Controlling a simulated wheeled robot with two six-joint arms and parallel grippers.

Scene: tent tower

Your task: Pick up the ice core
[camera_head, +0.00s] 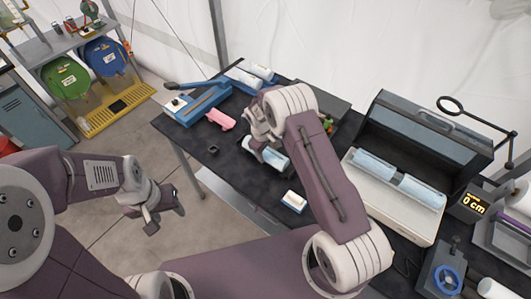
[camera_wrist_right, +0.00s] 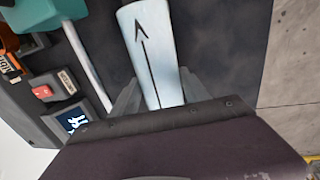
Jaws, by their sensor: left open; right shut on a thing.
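The ice core (camera_head: 274,157) is a pale blue-white cylinder over the dark table, partly covered by my right arm. In the right wrist view the ice core (camera_wrist_right: 148,45) has a black arrow along it. My right gripper (camera_head: 262,146) is shut on it, with a finger on each side of its near end in the right wrist view (camera_wrist_right: 158,100). I cannot tell whether the core touches the table. My left gripper (camera_head: 158,215) is open and empty above the floor, left of the table.
A blue tool (camera_head: 205,103), a pink object (camera_head: 221,119) and a small white-blue block (camera_head: 293,201) lie on the table (camera_head: 240,180). A drum rack (camera_head: 125,110) stands at left.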

